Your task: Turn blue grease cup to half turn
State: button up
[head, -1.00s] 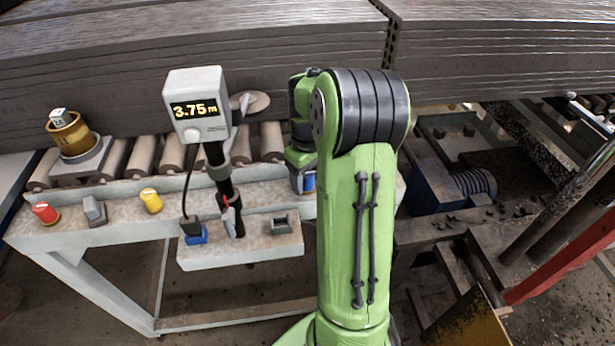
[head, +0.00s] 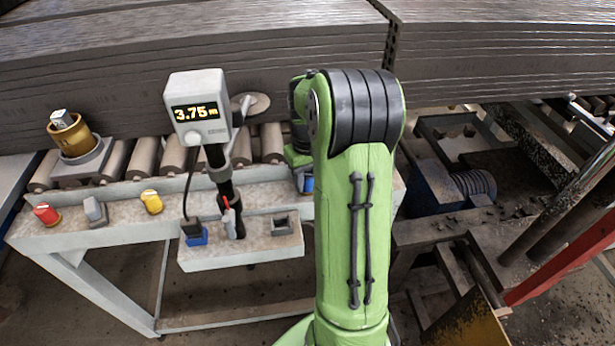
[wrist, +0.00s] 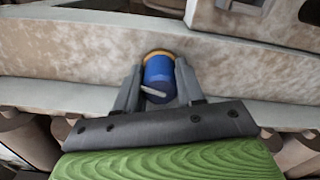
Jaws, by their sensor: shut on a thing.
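The blue grease cup (wrist: 159,76) sits on the pale bench rail with a brass-coloured ring at its base, seen in the wrist view. A light grey pointer or lever on it lies slanted, nearly crosswise. My gripper (wrist: 158,88) has one finger on each side of the cup and is shut on it. In the head view a small blue part of the cup (head: 308,184) shows beside my green arm. The gripper fingers are hidden there behind the arm.
On the bench (head: 120,213) stand a red knob (head: 47,214), a grey switch (head: 95,210) and a yellow knob (head: 152,202). A display on a post (head: 198,108) reads 3.75 m. A brass cup (head: 68,134) stands at the far left.

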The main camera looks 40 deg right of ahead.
jog(key=m, duration=0.4)
jog(key=shift+m, duration=0.4)
jog(key=m+p, duration=0.1)
jog(key=m, duration=0.3)
jog(key=shift+m, duration=0.3)
jog(key=m, duration=0.3)
jog(key=shift+w, duration=0.1)
jog(key=m, duration=0.5)
jog(key=shift+p, duration=0.3)
jog(key=m, duration=0.3)
jog(key=shift+w+m, duration=0.1)
jog(key=shift+m, duration=0.2)
jog(key=m, duration=0.4)
jog(key=shift+r+m, duration=0.1)
jog(key=shift+m, duration=0.2)
jog(key=m, duration=0.3)
jog(key=shift+m, duration=2.2)
